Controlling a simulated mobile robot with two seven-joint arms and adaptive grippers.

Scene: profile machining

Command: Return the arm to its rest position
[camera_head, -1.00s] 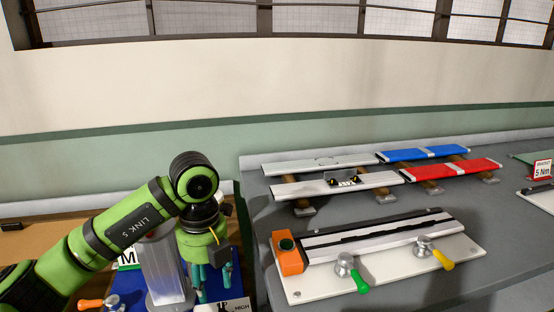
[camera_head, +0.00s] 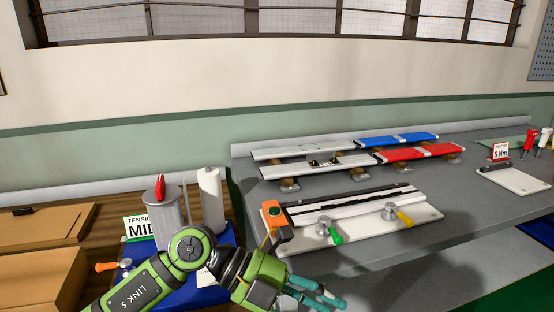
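My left arm comes in from the bottom left. Its green and black gripper (camera_head: 318,292) is at the bottom middle, in front of the grey bench's front edge, with teal fingers pointing right. The fingers look spread apart with nothing between them. My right gripper is not in view. The arm covers part of the blue mat (camera_head: 217,262) and of a label on it.
A white fixture plate (camera_head: 300,245) with an orange block and green- and yellow-handled clamps lies on the grey bench (camera_head: 480,215). Grey, blue (camera_head: 398,140) and red (camera_head: 420,153) profiles rest behind it. Grey cylinder (camera_head: 165,215), white roll (camera_head: 211,200) and cardboard boxes (camera_head: 40,270) stand left.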

